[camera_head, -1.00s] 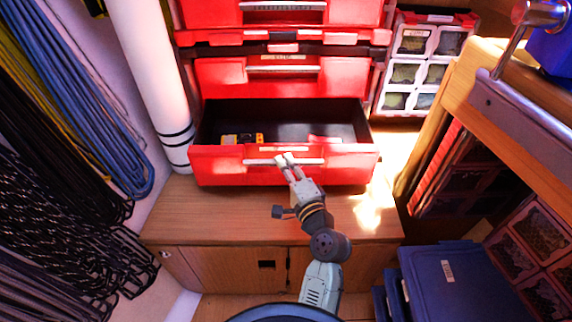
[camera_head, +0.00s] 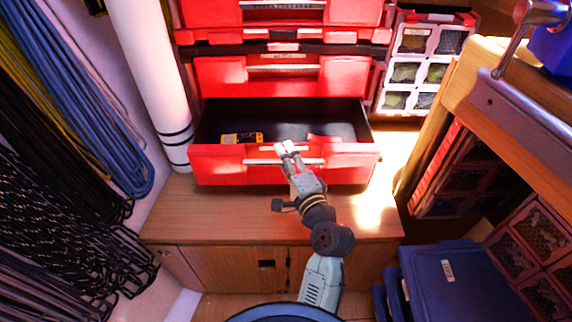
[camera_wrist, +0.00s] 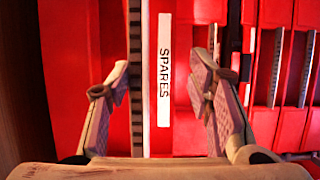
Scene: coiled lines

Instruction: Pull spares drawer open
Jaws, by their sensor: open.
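The spares drawer (camera_head: 225,168) is the lowest red drawer of the stack in the head view. It stands pulled well out, with its dark inside showing.
A yellow and black item (camera_head: 242,138) lies in the drawer. Closed red drawers (camera_head: 220,75) rise above it. The drawer overhangs a wooden cabinet top (camera_head: 180,215). A white column (camera_head: 150,70) stands close on the left, a wooden frame (camera_head: 440,130) on the right.

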